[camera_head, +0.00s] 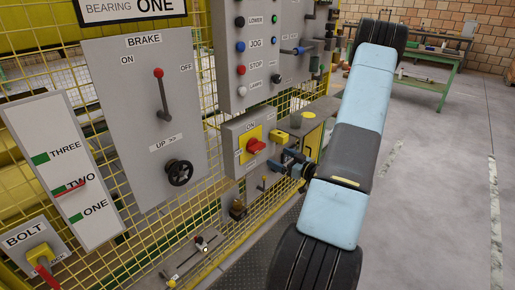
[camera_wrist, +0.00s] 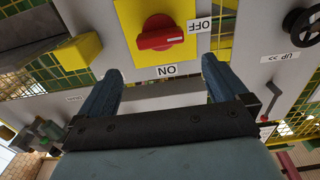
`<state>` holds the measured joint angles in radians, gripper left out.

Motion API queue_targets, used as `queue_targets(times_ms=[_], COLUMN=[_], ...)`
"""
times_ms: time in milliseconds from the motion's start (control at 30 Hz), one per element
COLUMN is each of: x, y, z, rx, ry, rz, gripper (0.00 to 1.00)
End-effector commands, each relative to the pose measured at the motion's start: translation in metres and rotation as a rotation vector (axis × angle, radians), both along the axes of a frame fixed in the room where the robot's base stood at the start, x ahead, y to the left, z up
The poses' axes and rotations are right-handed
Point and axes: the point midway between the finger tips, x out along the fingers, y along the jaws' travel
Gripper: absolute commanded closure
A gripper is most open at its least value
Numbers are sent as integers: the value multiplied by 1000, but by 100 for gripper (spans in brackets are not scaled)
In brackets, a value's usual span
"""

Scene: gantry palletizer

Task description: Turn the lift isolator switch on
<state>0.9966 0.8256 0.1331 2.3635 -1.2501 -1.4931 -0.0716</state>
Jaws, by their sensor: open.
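The red rotary switch (camera_head: 256,146) sits on a yellow plate (camera_head: 244,136) on a grey box, with an ON label above it. In the wrist view the same red switch (camera_wrist: 160,33) shows at the top, its handle lying sideways, in line with the OFF label (camera_wrist: 200,25). The ON label (camera_wrist: 167,70) is at a right angle to the handle. No label reading lift isolator is legible. My gripper (camera_head: 279,160) is just right of and slightly below the switch in the head view. In the wrist view my gripper (camera_wrist: 161,78) is open and empty, its fingers apart from the switch.
A yellow block (camera_head: 295,120) stands on the grey box beside the switch. The brake panel (camera_head: 130,95), with lever and black handwheel (camera_head: 179,172), is to the left. A push-button panel (camera_head: 258,50) is above. Yellow mesh fencing lies behind. The floor at right is open.

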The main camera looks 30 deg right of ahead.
Motion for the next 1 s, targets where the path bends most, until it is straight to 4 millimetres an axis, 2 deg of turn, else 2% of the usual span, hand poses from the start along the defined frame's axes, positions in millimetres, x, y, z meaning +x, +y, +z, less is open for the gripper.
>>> queue_targets(times_ms=[600, 800, 1000], x=[97, 113, 116], y=[36, 41, 43], z=[0, 0, 0], rx=[-1, 0, -1], ry=[1, 1, 2], rz=[2, 1, 0], gripper=[0, 0, 0])
